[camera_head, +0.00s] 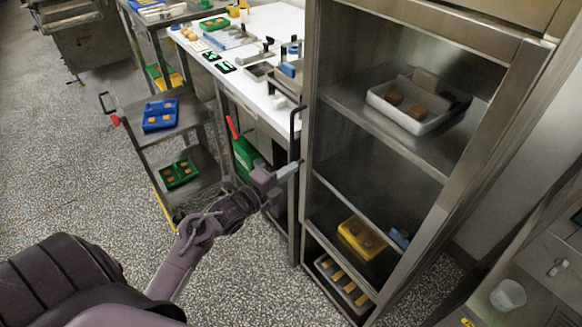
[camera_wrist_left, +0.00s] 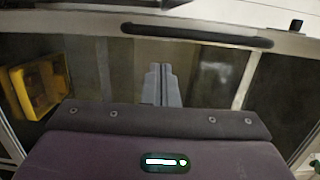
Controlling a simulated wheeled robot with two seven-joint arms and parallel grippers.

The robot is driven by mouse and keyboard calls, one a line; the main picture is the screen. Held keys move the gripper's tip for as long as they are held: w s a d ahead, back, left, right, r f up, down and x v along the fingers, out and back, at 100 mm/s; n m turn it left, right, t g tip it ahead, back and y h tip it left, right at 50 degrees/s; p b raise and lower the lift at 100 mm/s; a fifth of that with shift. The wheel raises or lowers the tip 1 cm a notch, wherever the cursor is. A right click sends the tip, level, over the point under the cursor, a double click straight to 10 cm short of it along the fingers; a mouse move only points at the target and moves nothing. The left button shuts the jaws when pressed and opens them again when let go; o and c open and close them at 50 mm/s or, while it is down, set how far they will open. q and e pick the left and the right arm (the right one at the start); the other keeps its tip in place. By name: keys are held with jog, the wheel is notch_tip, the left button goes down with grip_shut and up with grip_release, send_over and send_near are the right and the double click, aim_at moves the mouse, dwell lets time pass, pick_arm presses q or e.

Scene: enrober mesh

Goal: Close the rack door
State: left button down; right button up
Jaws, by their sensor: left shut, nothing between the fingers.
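The rack (camera_head: 455,180) is a tall steel cabinet with shelves, at the right in the head view. A dark upright bar handle (camera_head: 296,122) is at its left front edge. In the left wrist view the handle (camera_wrist_left: 195,36) crosses the top, on a pale metal frame bordering a dark, see-through area. My left gripper (camera_head: 289,171) is shut and empty, just below the handle at the rack's left edge. Its fingers (camera_wrist_left: 161,84) point toward the framed front; I cannot tell whether they touch. How far the door stands from the rack is unclear. My right gripper is out of view.
Inside the rack are a white tray (camera_head: 379,102) and a yellow bin (camera_head: 345,234), which also shows in the left wrist view (camera_wrist_left: 17,92). A white-topped bench (camera_head: 265,22) and a cart (camera_head: 186,104) with blue and green trays stand left. Speckled floor is clear at the left.

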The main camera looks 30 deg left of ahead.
aim_at(313, 153)
pick_arm(q)
jog(key=shift+w+d, duration=0.2)
jog(key=shift+w, duration=0.25)
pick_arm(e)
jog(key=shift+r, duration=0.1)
